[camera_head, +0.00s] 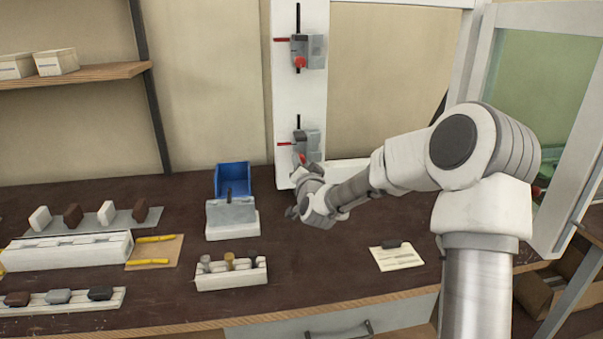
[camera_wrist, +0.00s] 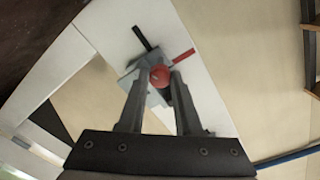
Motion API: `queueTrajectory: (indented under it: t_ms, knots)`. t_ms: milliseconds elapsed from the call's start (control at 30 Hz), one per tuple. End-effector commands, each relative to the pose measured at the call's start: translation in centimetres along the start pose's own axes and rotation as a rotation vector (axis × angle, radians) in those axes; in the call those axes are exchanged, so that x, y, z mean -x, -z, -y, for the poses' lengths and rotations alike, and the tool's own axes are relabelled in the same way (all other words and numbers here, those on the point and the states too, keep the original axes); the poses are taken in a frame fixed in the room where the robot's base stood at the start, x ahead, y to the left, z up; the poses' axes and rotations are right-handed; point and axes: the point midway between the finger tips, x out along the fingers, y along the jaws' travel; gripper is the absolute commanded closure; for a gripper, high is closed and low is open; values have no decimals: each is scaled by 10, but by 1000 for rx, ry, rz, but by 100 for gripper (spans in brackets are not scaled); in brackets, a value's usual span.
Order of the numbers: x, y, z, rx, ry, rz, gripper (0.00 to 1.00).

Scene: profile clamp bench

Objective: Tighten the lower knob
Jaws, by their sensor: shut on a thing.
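The lower clamp (camera_head: 309,143) is a grey block on the white upright profile (camera_head: 282,98), with a black rod above it and a red lever at its left. Its red lower knob (camera_wrist: 160,76) shows in the wrist view between the two fingers. My gripper (camera_wrist: 163,84) is shut on the knob, with a finger at either side of it. In the head view my wrist and gripper partly cover the lower clamp. The upper clamp (camera_head: 312,52), with its own red knob (camera_head: 299,62), sits higher on the same profile, apart from my gripper.
A blue bin (camera_head: 232,178) and a grey-white block on a stand (camera_head: 232,217) are left of my wrist. A white rack with several pegs (camera_head: 231,274) stands in front. A paper note (camera_head: 397,257) lies right. The dark bench between is clear.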

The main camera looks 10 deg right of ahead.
Motion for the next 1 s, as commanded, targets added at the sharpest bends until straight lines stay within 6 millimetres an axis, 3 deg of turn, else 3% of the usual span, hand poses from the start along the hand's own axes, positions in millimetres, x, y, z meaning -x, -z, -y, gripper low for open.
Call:
queueTrajectory:
  t_ms: [500,1000]
  knots:
    - [0,-1,-2,-356,0,11,100]
    - [0,0,0,-433,0,15,100]
